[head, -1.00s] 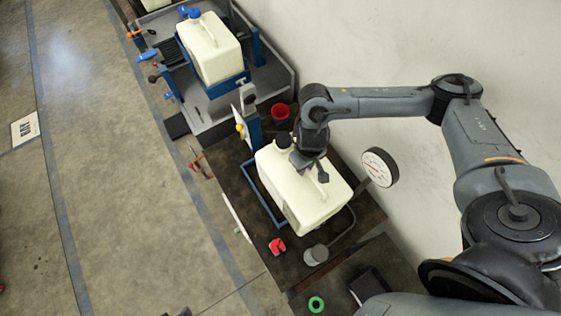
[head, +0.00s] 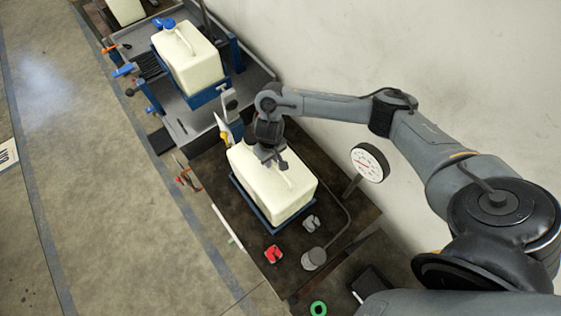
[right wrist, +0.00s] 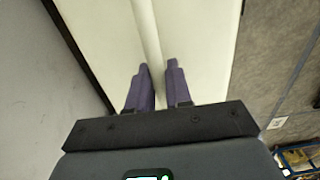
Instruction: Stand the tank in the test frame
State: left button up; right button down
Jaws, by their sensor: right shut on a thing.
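The cream tank (head: 268,190) is upright on the dark bench, with its base lined up with the blue test frame (head: 252,210). The frame's blue rim shows along the tank's lower edges. I cannot tell whether the base rests fully on it. My right gripper (head: 272,158) is at the top of the tank, shut on its handle. In the right wrist view the two fingers (right wrist: 158,66) lie either side of the handle ridge (right wrist: 146,25). The arm hides part of the tank's top. My left gripper is not in view.
A round gauge (head: 370,163) stands right of the tank. Behind, another tank (head: 190,62) with a blue cap sits on a grey cart. The wall is close on the right.

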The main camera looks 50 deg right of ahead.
jog(key=shift+w+f, duration=0.4)
jog(key=shift+w, duration=0.3)
notch_tip(320, 180, down, 2)
jog(key=shift+a+f+b, duration=0.1)
jog(key=shift+b, duration=0.7)
jog(key=shift+f, duration=0.8)
jog(key=c, duration=1.3)
grip_release()
jog(key=shift+s+f, duration=0.1)
jog(key=shift+f, duration=0.1)
jog(key=shift+o, duration=1.3)
jog(key=shift+r, duration=0.1)
